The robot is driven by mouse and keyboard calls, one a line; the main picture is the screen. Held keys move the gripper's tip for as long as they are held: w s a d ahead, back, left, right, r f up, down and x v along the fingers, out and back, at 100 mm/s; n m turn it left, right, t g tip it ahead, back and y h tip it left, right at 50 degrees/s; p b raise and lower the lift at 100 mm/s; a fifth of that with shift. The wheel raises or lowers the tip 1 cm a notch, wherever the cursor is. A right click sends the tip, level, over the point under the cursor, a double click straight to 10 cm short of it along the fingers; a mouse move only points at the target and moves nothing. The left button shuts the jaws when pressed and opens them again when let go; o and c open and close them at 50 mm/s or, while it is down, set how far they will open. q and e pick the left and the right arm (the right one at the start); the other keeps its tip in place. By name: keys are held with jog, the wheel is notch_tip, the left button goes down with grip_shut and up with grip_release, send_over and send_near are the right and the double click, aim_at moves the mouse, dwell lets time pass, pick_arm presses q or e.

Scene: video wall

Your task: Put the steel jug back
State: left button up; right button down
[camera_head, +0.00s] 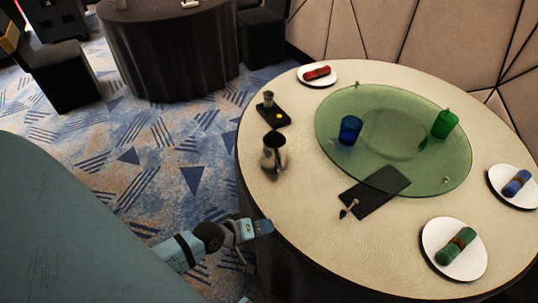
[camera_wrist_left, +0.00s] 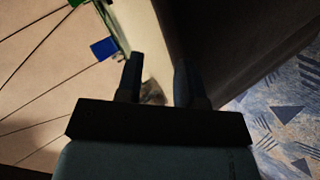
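The steel jug (camera_head: 273,152) stands upright on the left side of the round cream table (camera_head: 300,225) in the head view. A blurred greyish shape between my fingers in the left wrist view looks like the jug (camera_wrist_left: 153,92). My left gripper (camera_head: 264,227) is at the table's near-left edge, nearer to me than the jug and apart from it. In the left wrist view its two fingers (camera_wrist_left: 158,78) are spread with nothing held. My right gripper is not in view.
A small black tray (camera_head: 281,118) with a steel cup (camera_head: 268,98) lies behind the jug. A green glass turntable (camera_head: 390,112) carries a blue glass (camera_head: 350,130) and a green glass (camera_head: 444,123). A black mat (camera_head: 375,192) lies nearer. Plates with rolled napkins stand near the rim.

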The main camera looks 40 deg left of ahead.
pick_arm(q)
jog(key=s+d+m+y, duration=0.2)
jog(key=s+d+m, duration=0.2)
jog(key=m, duration=0.6)
jog(key=shift+s+d+m, duration=0.4)
jog(key=shift+d, duration=0.8)
jog(key=shift+f, duration=0.1)
notch_tip(320, 180, up, 12)
jog(key=p, duration=1.3)
jog(key=shift+a, duration=0.35)
jog(key=shift+s, duration=0.1)
